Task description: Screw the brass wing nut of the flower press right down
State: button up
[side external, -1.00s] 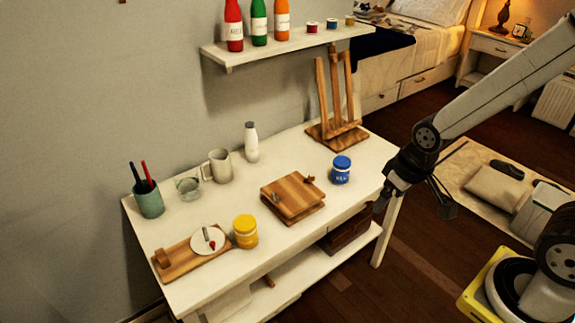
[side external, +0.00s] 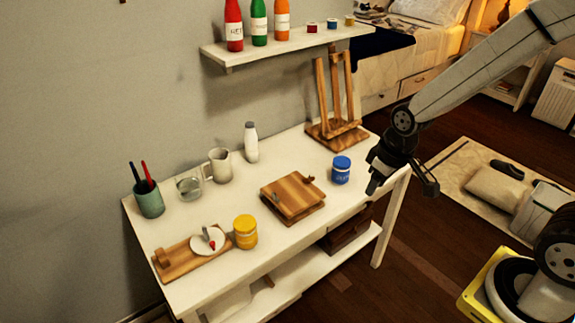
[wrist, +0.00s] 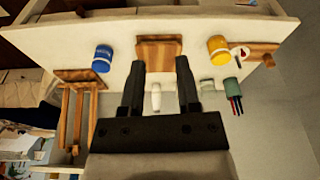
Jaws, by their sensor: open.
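The wooden flower press (side external: 292,196) lies on the white table, with small dark fittings at two of its corners. The fittings are too small to tell which is the brass wing nut. The press also shows in the wrist view (wrist: 158,48), beyond my fingertips. My gripper (side external: 403,190) hangs at the table's right end, to the right of the blue jar and apart from the press. In the wrist view its two fingers (wrist: 158,75) are spread with nothing held between them.
A blue jar (side external: 341,170) stands between my gripper and the press. A wooden easel (side external: 335,131) is behind it. A yellow jar (side external: 245,232), a white bottle (side external: 251,142), a jug (side external: 220,166) and a pen cup (side external: 149,199) stand around the press. A shelf (side external: 290,45) hangs above.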

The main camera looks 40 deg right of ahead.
jog(key=w+d+f+n+g+y, duration=0.1)
jog(key=w+d+f+n, duration=0.15)
jog(key=w, duration=0.55)
jog(key=w+d+f+n, duration=0.2)
jog(key=w+n, duration=0.1)
jog(key=w, duration=0.5)
jog(key=n+y, duration=0.3)
jog(key=n, duration=0.5)
send_near(309, 180)
jog(key=shift+w+f, duration=0.1)
jog(key=shift+f, duration=0.05)
jog(key=shift+f, duration=0.1)
jog(key=shift+x, duration=3.75)
grip_shut()
